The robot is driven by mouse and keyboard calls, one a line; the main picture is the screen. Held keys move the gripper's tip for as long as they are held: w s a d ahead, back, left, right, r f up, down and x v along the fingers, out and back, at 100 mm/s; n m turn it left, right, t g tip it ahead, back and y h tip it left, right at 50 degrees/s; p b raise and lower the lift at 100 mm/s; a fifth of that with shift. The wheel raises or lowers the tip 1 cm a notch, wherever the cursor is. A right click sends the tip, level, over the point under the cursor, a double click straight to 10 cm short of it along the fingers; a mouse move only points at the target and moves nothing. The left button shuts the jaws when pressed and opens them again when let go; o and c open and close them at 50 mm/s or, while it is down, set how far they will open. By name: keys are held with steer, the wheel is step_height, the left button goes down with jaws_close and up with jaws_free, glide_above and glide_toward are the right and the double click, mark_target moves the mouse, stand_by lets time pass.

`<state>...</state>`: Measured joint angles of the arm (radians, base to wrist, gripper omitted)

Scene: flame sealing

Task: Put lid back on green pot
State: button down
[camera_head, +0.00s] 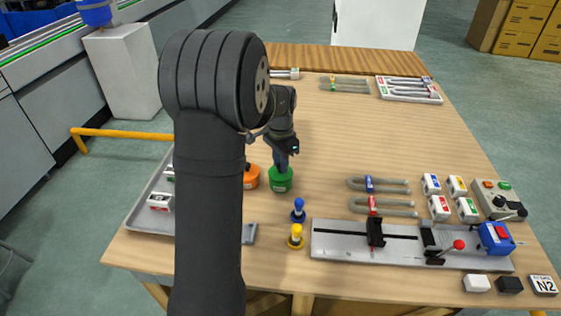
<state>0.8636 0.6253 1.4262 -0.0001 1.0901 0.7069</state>
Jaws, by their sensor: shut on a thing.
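The green pot (280,182) stands upright on the wooden table, right of my forearm. My gripper (282,165) points down at the top of the pot and is shut on its lid. The lid is mostly hidden by the fingers, and I cannot tell whether it is seated on the rim or just above it. An orange pot (252,178) with a dark knob on top stands close to the left, partly hidden by my arm.
A blue peg-shaped piece (298,212) and a yellow one (295,239) stand in front of the green pot. A grey rail fixture (340,243) lies at front right, with U-shaped tubes (385,184) behind it. A grey tray (140,222) is at left.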

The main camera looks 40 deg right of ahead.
stand_by(0.3)
steer(key=c, duration=0.7)
jaws_free()
steer(key=shift+r, duration=3.5)
jaws_close()
steer(key=shift+f, duration=0.2)
